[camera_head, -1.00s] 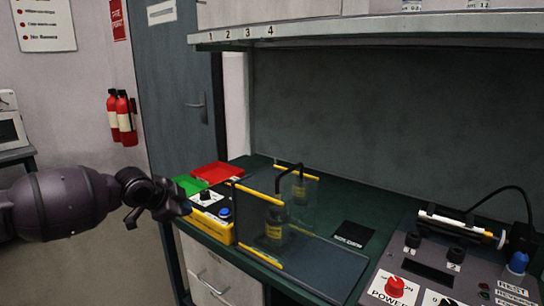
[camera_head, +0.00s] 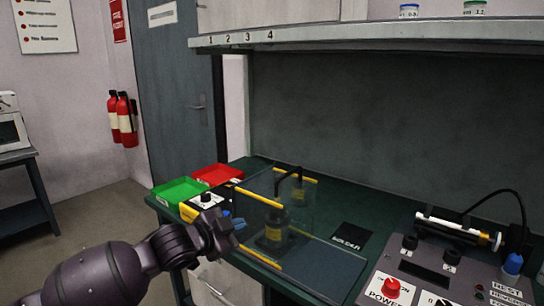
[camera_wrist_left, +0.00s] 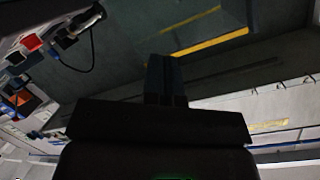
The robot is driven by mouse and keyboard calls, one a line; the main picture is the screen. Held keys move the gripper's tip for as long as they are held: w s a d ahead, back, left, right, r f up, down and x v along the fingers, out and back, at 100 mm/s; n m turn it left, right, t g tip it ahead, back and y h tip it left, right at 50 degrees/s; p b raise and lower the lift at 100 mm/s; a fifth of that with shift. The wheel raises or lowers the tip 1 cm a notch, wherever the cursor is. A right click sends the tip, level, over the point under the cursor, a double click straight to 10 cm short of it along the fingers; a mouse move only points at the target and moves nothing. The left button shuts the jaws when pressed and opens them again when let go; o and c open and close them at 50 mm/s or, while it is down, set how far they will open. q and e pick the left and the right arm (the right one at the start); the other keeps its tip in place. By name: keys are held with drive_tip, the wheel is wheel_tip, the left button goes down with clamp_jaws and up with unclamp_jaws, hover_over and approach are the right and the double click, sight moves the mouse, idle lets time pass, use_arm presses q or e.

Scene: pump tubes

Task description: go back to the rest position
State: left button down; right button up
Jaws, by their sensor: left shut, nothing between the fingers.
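My left gripper (camera_head: 222,232) is dark and comes in from the lower left in the head view. It is shut and empty, in front of the bench's left front edge, and covers part of the yellow control box (camera_head: 188,212). In the left wrist view its shut fingers (camera_wrist_left: 166,80) point toward the bench, with a yellow-edged clear panel (camera_wrist_left: 210,44) beyond them. My right gripper is not in view.
The green bench (camera_head: 345,212) holds a green tray (camera_head: 180,191), a red tray (camera_head: 217,174), a clear guard with yellow edges (camera_head: 262,199) around a dark device, and a grey control panel (camera_head: 420,270) at the right. A shelf (camera_head: 380,34) hangs above. Floor at the left is clear.

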use_arm(q)
drive_tip(key=s+a+f+n+y+p, duration=0.1)
drive_tip(key=s+a+f+n+y, duration=0.2)
drive_tip(key=s, duration=1)
drive_tip(key=s+a+f+n+y+p, duration=0.1)
drive_tip(key=s+a+f+n+y, duration=0.2)
drive_tip(key=s+a+f+n, duration=0.3)
drive_tip(key=s+a+f+n+y+p, duration=0.1)
drive_tip(key=s+a+f+n+y, duration=0.2)
drive_tip(key=s+a+f, duration=0.7)
drive_tip(key=s+f+n, duration=0.2)
drive_tip(key=s+f, duration=0.5)
drive_tip(key=s, duration=0.3)
drive_tip(key=shift+s+f+g+y+p, duration=0.25)
drive_tip(key=shift+s+g+y+p, duration=0.05)
drive_tip(key=shift+y+p, duration=0.1)
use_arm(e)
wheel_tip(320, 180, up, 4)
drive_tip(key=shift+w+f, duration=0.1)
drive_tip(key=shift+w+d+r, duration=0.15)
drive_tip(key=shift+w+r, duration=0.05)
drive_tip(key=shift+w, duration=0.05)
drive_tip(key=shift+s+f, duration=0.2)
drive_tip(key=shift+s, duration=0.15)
use_arm(q)
drive_tip(key=shift+a, duration=0.1)
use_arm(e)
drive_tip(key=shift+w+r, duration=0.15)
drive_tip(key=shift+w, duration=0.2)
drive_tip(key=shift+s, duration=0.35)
